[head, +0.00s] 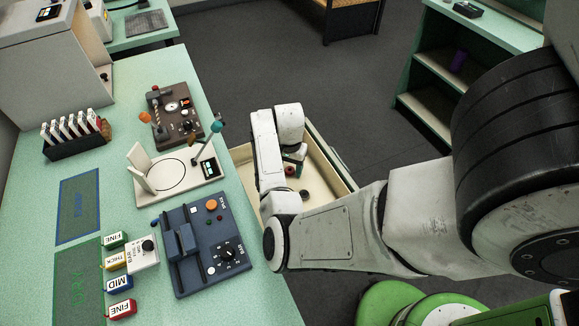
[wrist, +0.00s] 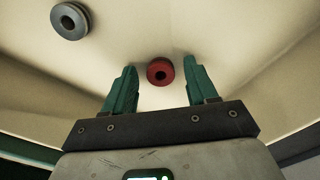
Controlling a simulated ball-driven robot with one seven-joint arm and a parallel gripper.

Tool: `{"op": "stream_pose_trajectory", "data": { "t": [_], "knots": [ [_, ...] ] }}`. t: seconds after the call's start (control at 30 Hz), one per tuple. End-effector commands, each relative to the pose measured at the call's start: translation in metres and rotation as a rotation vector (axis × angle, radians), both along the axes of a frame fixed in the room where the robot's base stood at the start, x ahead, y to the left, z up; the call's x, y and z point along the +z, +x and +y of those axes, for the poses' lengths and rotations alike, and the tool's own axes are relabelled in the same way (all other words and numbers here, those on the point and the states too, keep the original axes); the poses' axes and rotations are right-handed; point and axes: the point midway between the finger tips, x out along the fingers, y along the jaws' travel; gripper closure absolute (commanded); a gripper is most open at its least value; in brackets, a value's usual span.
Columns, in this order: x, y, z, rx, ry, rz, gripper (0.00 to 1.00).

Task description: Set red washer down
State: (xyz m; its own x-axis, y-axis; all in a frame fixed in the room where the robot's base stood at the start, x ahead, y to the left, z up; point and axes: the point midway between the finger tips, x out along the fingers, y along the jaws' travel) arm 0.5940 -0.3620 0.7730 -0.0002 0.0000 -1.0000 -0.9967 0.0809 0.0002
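The red washer (wrist: 150,76) lies in the cream drawer, near a wall, in the wrist view. It is a small ring with a dark hole. My gripper (wrist: 160,65) is open, with its two green fingers on either side of the washer and a visible gap to each. The washer appears to rest on the drawer floor, not gripped; the exact height of the fingertips above the floor is hard to tell.
A grey washer (wrist: 70,21) lies to the left in the drawer. Drawer walls stand close around my gripper.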

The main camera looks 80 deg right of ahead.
Motion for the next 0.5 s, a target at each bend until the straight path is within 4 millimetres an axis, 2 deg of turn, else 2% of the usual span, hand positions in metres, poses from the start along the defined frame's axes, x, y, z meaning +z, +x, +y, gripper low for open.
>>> {"op": "stream_pose_trajectory", "data": {
  "t": [0.3, 0.37, 0.5],
  "knots": [
    [0.005, 0.001, 0.0, 0.0, -0.001, -0.001, 0.43],
    [0.012, 0.001, -0.001, 0.0, -0.002, -0.002, 0.43],
    [0.036, 0.001, -0.001, -0.002, -0.003, -0.004, 0.43]
  ]
}}
